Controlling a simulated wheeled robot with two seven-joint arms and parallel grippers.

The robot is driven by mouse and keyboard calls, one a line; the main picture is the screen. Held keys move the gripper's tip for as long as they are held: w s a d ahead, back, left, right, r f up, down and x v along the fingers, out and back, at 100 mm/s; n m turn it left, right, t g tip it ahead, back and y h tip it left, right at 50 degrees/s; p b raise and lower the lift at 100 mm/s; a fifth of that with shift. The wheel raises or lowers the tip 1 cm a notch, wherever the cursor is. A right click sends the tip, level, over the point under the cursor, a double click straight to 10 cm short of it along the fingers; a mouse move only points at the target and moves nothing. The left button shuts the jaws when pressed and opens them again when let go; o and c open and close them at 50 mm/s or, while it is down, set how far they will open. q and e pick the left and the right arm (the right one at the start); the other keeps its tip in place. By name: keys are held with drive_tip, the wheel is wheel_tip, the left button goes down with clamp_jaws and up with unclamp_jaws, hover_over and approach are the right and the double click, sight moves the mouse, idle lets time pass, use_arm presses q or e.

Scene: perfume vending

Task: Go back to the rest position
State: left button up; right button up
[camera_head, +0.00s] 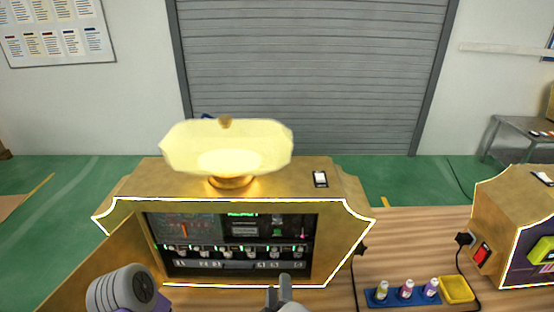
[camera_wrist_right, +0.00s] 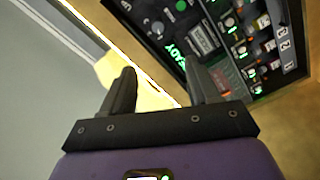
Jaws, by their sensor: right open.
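My right gripper (camera_head: 282,292) shows at the bottom middle of the head view, in front of the lower edge of the gold vending machine (camera_head: 119,217). In the right wrist view the right gripper (camera_wrist_right: 160,70) has its two dark fingers apart with nothing between them. The machine's lit display (camera_wrist_right: 190,35) lies beyond the fingers there. A grey rounded arm part of mine stands at the lower left of the head view. My left gripper's fingers do not show.
A glowing yellow bowl-shaped lamp (camera_head: 226,146) tops the machine. Several small bottles (camera_head: 407,288) stand in a blue holder (camera_head: 390,304) beside a yellow tray (camera_head: 456,290) on the wooden table (camera_head: 408,242). A second gold machine (camera_head: 508,210) stands at the right. Cables cross the table.

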drive_tip(key=s+d+f+m+g, duration=0.2)
drive_tip(key=d+f+m+g, duration=0.25)
drive_tip(key=f, duration=0.55)
drive_tip(key=s+d+f+m+g, duration=0.1)
drive_tip(key=d+f+m+g, duration=0.3)
drive_tip(key=f, duration=0.7)
use_arm(q)
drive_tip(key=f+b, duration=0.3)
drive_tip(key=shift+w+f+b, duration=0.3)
drive_tip(key=shift+b, duration=0.05)
use_arm(e)
drive_tip(key=s+f+m+g+y, duration=0.4)
drive_tip(key=s+f+m+g, duration=0.2)
drive_tip(key=s+f+g, duration=0.3)
drive_tip(key=s+d+f, duration=0.1)
drive_tip(key=s+f, duration=0.1)
drive_tip(key=s, duration=0.2)
